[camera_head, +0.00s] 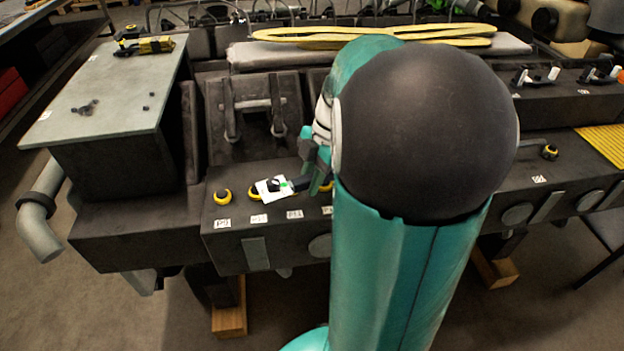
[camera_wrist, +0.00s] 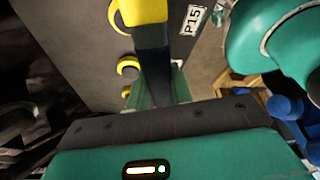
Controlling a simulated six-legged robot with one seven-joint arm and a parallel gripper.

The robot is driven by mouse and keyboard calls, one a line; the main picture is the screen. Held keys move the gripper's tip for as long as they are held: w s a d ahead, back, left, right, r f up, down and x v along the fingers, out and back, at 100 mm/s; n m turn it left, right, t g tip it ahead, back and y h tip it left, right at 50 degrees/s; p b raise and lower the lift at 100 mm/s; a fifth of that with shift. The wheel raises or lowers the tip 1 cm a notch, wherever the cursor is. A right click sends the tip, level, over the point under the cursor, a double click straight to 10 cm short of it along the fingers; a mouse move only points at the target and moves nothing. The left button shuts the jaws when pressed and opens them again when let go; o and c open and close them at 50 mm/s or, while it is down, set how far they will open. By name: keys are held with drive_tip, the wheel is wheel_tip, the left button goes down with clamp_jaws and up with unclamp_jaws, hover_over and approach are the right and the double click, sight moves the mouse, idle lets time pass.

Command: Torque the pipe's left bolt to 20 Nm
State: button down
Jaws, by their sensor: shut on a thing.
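My gripper (camera_wrist: 157,88) is shut on the dark shaft of a black-and-yellow tool (camera_wrist: 150,10) in the wrist view. The tool's far end runs out of the top of that view. In the head view my gripper (camera_head: 318,172) is over the dark engine block's front ledge, partly hidden by my arm. A grey bent pipe (camera_head: 40,222) hangs at the block's left end. I cannot make out a bolt on it, or tell whether it is the task's pipe. The tool's torque reading does not show.
Yellow-and-black round pieces (camera_head: 222,196) and a small white item (camera_head: 270,188) sit on the ledge (camera_head: 212,222). A grey plate (camera_head: 120,75) at left carries small dark parts (camera_head: 85,107) and a yellow-black tool (camera_head: 150,46). Long yellow strips (camera_head: 300,40) lie behind.

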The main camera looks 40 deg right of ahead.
drive_tip(key=shift+w, duration=0.15)
drive_tip(key=shift+w+d+m, duration=0.15)
drive_tip(key=shift+w+m, duration=0.15)
drive_tip(key=shift+w, duration=0.05)
drive_tip(key=shift+w, duration=0.2)
idle(0.3)
drive_tip(key=shift+d+r, duration=0.1)
drive_tip(key=shift+r, duration=0.1)
drive_tip(key=shift+r, duration=1.6)
drive_tip(key=shift+r, duration=0.1)
drive_tip(key=shift+r, duration=2.9)
drive_tip(key=shift+s, duration=0.1)
